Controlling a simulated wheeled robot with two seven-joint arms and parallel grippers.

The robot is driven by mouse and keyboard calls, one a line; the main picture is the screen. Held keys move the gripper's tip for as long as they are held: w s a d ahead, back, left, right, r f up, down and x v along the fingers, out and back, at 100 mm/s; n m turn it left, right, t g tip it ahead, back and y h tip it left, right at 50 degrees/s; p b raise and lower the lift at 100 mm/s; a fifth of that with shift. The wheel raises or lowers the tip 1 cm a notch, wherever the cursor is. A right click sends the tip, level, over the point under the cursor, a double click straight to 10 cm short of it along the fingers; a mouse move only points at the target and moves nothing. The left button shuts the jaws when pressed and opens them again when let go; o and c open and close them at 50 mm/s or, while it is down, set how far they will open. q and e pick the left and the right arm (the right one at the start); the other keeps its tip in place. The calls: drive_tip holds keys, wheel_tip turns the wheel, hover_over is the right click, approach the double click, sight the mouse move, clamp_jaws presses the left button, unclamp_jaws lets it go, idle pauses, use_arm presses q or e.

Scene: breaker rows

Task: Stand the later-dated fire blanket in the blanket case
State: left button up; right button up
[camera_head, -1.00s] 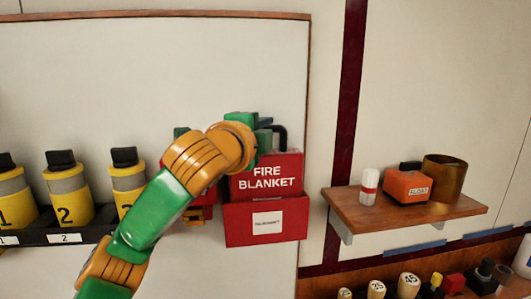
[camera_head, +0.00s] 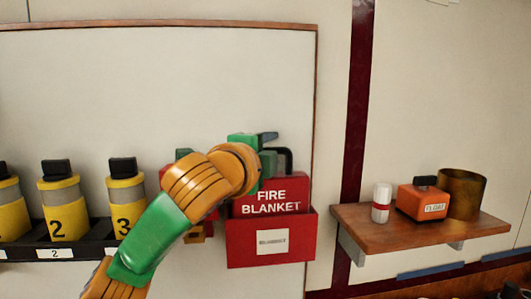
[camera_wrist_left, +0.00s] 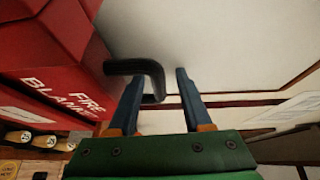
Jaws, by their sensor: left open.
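A red fire blanket pack (camera_head: 270,190) with white lettering and a black handle (camera_head: 287,156) stands upright in the red blanket case (camera_head: 238,245), its lower part hidden behind the case front. The pack also shows in the left wrist view (camera_wrist_left: 45,65). My left gripper (camera_head: 268,158) is open at the handle. In the left wrist view the handle's bent end (camera_wrist_left: 153,88) lies between the spread fingers, close to one of them. The date on the pack cannot be read. My right gripper is not in view.
Yellow numbered cylinders (camera_head: 65,215) stand in a dark rack at left. A wooden shelf (camera_head: 400,235) at right holds a white-and-red cylinder (camera_head: 381,203), an orange block (camera_head: 422,203) and a brown pot (camera_head: 470,190). Red and yellow parts behind my arm are mostly hidden.

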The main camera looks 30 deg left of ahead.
use_arm(q)
drive_tip(key=s+d+b, duration=0.1)
drive_tip(key=s+b, duration=0.4)
drive_tip(key=s, duration=0.7)
drive_tip(key=shift+d+r, duration=0.3)
drive_tip(key=shift+d, duration=0.1)
